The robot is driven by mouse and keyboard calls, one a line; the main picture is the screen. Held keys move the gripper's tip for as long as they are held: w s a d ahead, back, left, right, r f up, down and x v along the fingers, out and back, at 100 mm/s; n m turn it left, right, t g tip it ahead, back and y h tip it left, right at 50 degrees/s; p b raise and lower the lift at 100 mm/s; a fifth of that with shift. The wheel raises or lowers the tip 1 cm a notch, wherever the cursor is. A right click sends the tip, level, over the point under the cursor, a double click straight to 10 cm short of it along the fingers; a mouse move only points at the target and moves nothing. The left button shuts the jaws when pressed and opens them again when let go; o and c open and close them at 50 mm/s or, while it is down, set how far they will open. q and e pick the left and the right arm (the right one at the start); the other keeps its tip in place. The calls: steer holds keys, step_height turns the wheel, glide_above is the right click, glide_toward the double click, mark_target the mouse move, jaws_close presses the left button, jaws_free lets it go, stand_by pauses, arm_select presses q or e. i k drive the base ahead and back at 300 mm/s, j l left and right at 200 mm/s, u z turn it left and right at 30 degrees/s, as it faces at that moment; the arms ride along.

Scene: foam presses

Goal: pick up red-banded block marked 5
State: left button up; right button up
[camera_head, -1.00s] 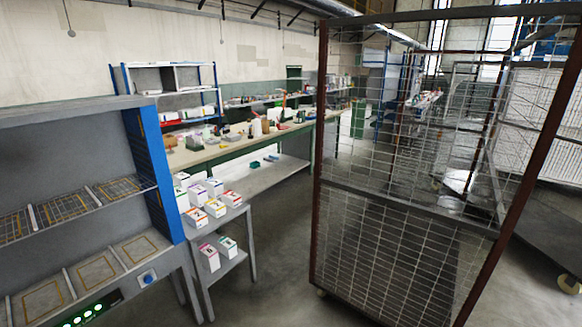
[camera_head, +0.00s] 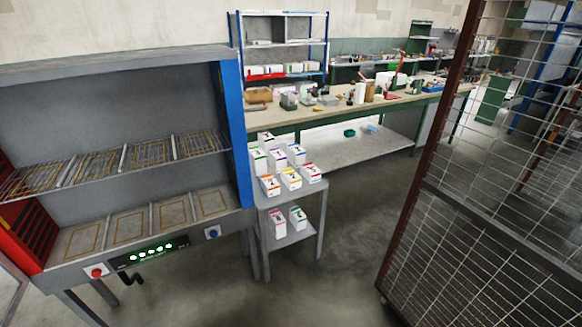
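Several white blocks with coloured bands stand on a small grey side table (camera_head: 313,190). A block with a red band (camera_head: 311,174) is at the right end of the front row on the table's top. Beside it are a yellow-banded block (camera_head: 291,180) and an orange-banded block (camera_head: 270,187). The marks on them are too small to read, so I cannot confirm the 5. On the lower shelf stand a pink-banded block (camera_head: 278,223) and a teal-banded block (camera_head: 297,218). Neither of my grippers is in view.
A grey press rack (camera_head: 120,110) with two levels of trays stands left of the side table, with buttons on its front. A long workbench (camera_head: 340,112) with clutter runs behind. A wire mesh cage (camera_head: 490,200) stands at the right. The floor between table and cage is clear.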

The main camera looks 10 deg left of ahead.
mark_target(309, 172)
steer(key=i+l+u, duration=0.65)
steer(key=u, duration=0.2)
steer(key=i+l+u, duration=0.15)
steer(key=l, duration=0.2)
steer(key=i+l+u, duration=0.1)
steer(key=l, duration=0.25)
